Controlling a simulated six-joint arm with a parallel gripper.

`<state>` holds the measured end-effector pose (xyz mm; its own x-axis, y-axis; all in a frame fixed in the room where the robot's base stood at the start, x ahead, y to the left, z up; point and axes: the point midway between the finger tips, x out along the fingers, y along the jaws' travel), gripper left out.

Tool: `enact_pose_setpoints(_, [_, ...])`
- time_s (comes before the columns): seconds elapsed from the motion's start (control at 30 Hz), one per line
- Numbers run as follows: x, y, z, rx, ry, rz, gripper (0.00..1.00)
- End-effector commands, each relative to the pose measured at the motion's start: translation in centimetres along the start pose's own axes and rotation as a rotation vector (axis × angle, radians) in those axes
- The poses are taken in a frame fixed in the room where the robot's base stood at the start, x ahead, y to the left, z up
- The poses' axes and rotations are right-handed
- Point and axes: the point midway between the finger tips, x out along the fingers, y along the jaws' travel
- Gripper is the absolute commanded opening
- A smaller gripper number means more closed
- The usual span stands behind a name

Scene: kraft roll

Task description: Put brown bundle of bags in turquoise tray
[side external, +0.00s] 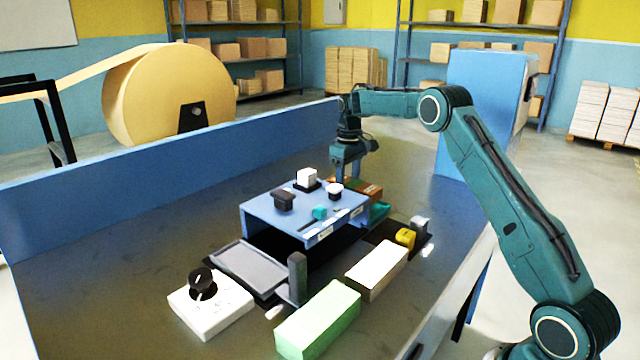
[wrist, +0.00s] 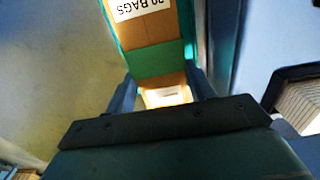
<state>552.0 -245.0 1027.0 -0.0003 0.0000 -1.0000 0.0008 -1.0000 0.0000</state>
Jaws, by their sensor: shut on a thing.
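The brown bundle of bags (wrist: 150,30) shows in the wrist view with a white "20 BAGS" label and a green strip across it. In the side view the bundle (side external: 371,190) is partly hidden behind the blue stand. Turquoise edges of the tray (wrist: 187,22) run along both sides of the bundle in the wrist view. The turquoise tray (side external: 380,211) also shows just below the bundle in the side view. My gripper (wrist: 165,90) points down, shut on the bundle's near end. I cannot tell whether the bundle rests on the tray floor.
A blue stand (side external: 285,222) with small items on top is close in front of my gripper. A green block (side external: 318,320), a pale block (side external: 376,270) and a white box with a black knob (side external: 210,306) lie nearer. The left of the table is clear.

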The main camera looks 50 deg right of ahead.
Motion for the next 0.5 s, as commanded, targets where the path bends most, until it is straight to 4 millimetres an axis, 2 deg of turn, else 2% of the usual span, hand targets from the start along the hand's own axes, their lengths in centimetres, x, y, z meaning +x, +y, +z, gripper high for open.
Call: enact_pose_setpoints(0.5, [1.8, 0.0, 0.0, 0.001, 0.000, 0.000, 0.29])
